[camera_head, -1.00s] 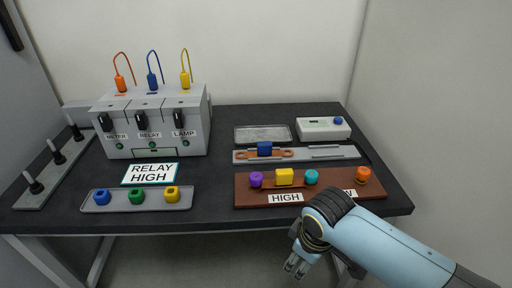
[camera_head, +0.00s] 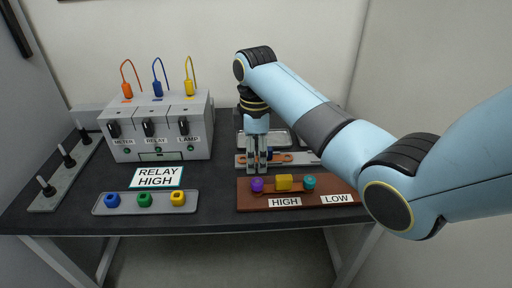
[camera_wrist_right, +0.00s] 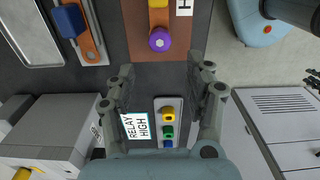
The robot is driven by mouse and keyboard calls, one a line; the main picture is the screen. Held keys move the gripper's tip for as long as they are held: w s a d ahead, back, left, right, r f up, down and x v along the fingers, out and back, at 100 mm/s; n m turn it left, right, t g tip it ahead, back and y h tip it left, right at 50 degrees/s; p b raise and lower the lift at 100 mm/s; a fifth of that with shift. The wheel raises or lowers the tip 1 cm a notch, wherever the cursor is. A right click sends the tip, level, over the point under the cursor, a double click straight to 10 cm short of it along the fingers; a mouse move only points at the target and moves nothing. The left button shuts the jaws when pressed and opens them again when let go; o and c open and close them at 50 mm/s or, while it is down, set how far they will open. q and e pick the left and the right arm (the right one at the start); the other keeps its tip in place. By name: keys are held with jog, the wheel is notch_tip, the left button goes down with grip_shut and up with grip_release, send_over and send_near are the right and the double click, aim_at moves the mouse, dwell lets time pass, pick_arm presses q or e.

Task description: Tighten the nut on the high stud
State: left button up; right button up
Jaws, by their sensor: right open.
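A brown board (camera_head: 250,203) carries HIGH (camera_head: 284,202) and LOW (camera_head: 336,198) labels. A purple nut (camera_head: 257,185) is at its left, a yellow block (camera_head: 284,182) beside it on a copper-coloured bar, and a teal nut (camera_head: 309,181) to the right. The purple nut also shows in the right wrist view (camera_wrist_right: 159,40), beyond the fingers. My right gripper (camera_head: 257,169) points down just behind the purple nut in the head view. Its fingers are apart and empty in the wrist view (camera_wrist_right: 162,85). The board's right end is hidden by my arm. My left gripper is out of view.
A grey rail (camera_head: 242,160) with a blue-handled copper piece (camera_wrist_right: 70,20) lies behind the board, partly hidden. A tray (camera_head: 103,209) of blue, green and yellow nuts lies left, near a RELAY HIGH card (camera_head: 156,177). A grey box (camera_head: 165,125) with switches stands behind. Dark table is clear between.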

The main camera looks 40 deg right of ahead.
aim_at(256, 181)
notch_tip(256, 181, down, 8)
jog(key=shift+f+b, duration=0.25)
jog(key=shift+b, duration=0.3)
grip_shut()
jog(key=shift+r+m+p, duration=0.25)
jog(key=shift+m+p, duration=0.7)
jog(key=shift+m, duration=0.25)
jog(key=shift+f+m+p, duration=0.15)
jog(key=shift+m+p, duration=0.3)
jog(key=shift+m, duration=0.75)
jog(key=shift+f, duration=0.1)
jog(key=shift+m, duration=0.3)
